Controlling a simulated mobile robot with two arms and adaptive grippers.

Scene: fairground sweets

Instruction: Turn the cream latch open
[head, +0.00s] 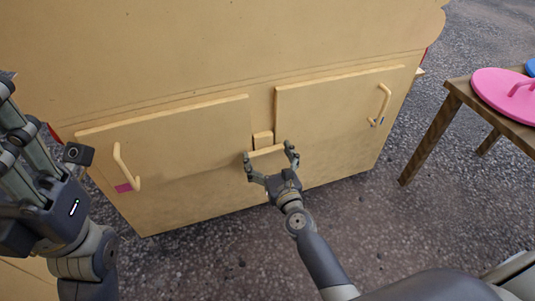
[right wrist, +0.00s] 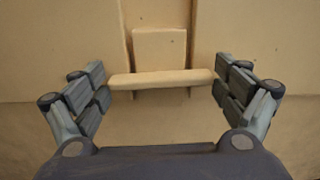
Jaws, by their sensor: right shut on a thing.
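The cream latch (head: 267,151) is a short bar lying crosswise between two cream cabinet doors, with a small block (head: 263,138) just above it. In the right wrist view the latch (right wrist: 162,78) is level, with the block (right wrist: 160,50) behind and above. My right gripper (head: 271,161) is shut on the latch, one finger at each end of the bar. The left door (head: 190,140) and right door (head: 340,105) look closed. My left gripper (head: 25,150) is at the left edge, away from the latch and partly cut off; its jaw state is unclear.
The left door has a handle (head: 127,168) and a pink tag (head: 123,188). The right door has a handle (head: 383,103) with a blue tag. A wooden table (head: 460,90) with a pink lid-like disc (head: 505,95) stands at the right. The paved ground before the cabinet is clear.

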